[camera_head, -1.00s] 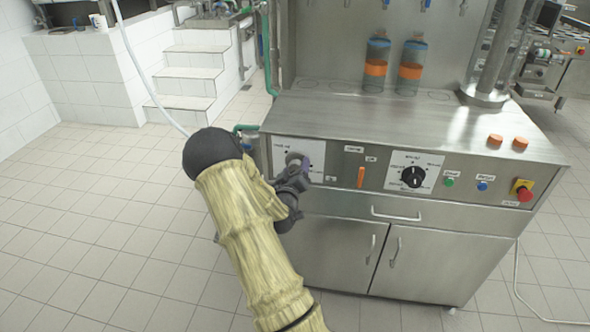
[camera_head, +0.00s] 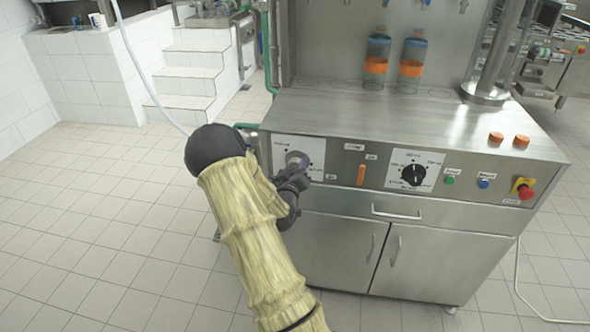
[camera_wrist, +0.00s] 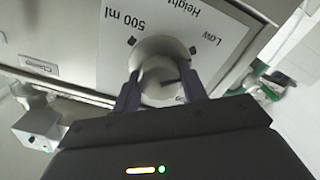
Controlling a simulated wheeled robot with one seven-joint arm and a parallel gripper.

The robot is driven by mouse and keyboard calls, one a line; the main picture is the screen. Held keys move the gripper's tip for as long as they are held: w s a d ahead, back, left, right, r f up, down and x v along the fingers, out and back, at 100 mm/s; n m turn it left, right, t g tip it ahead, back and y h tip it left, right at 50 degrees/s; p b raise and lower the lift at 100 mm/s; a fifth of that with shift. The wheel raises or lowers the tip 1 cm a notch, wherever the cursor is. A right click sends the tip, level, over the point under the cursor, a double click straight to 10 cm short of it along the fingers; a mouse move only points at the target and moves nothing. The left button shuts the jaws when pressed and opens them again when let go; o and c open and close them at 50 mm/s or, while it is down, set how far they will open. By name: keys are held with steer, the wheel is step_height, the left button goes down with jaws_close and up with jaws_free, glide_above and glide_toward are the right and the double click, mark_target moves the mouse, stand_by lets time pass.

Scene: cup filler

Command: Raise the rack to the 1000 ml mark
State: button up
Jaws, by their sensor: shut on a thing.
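My gripper (camera_wrist: 163,90) is shut on the round grey knob (camera_wrist: 160,72) of the height dial. In the wrist view one finger lies on each side of the knob. The dial's white plate (camera_wrist: 215,20) shows "500 ml", "Low" and "Height", upside down; its other marks are covered or cut off. In the head view my gripper (camera_head: 298,172) is at the left white plate (camera_head: 313,147) on the machine's front. Two clear bottles, left (camera_head: 377,48) and right (camera_head: 412,48), with orange bands, stand upright above the steel top. I cannot make out the rack clearly.
A black dial (camera_head: 413,174), an orange switch (camera_head: 361,175), green (camera_head: 449,181) and blue (camera_head: 483,183) buttons and a red stop button (camera_head: 525,192) sit right of my gripper. Two orange caps (camera_head: 508,139) lie on the counter. Floor at left is clear.

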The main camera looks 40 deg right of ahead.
steer(key=m+b, duration=0.1)
steer(key=b, duration=0.1)
steer(key=m+b, duration=0.1)
steer(key=m, duration=0.1)
steer(key=shift+f+m+b, duration=0.25)
steer(key=shift+m+b, duration=0.05)
steer(key=shift+b, duration=0.05)
steer(key=m+b, duration=0.3)
steer(key=b, duration=0.1)
steer(key=shift+m, duration=0.3)
steer(key=m+b, duration=0.4)
steer(key=b, duration=0.1)
steer(key=m+b, duration=0.3)
steer(key=shift+r+m+b, duration=0.1)
steer(key=shift+m+b, duration=0.2)
steer(key=shift+b, duration=0.1)
steer(key=o, duration=1)
steer(key=shift+r, duration=0.1)
steer(key=shift+c, duration=0.2)
